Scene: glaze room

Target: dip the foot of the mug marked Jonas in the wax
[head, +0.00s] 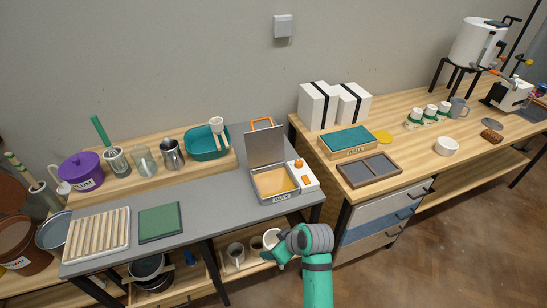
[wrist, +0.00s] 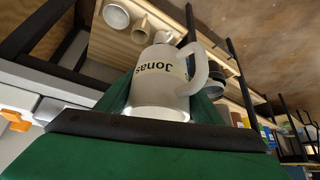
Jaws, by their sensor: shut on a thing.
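The white mug marked Jonas (wrist: 155,80) is between the green fingers of my gripper (wrist: 158,108) in the wrist view, with its name and handle showing. In the head view my gripper (head: 276,247) is shut on this mug (head: 270,237), in front of the grey bench's front edge and beside the lower shelf. The wax pan (head: 271,196), a square metal box with its lid raised, stands on the bench above and behind the mug. Amber wax (head: 273,181) fills it. The mug is apart from the wax.
Other mugs (head: 235,252) stand on the lower shelf. A white control box with orange knobs (head: 303,177) adjoins the pan. A green mat (head: 160,222) and a slatted rack (head: 98,235) lie left on the bench. Bare grey bench top (head: 215,200) lies left of the pan.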

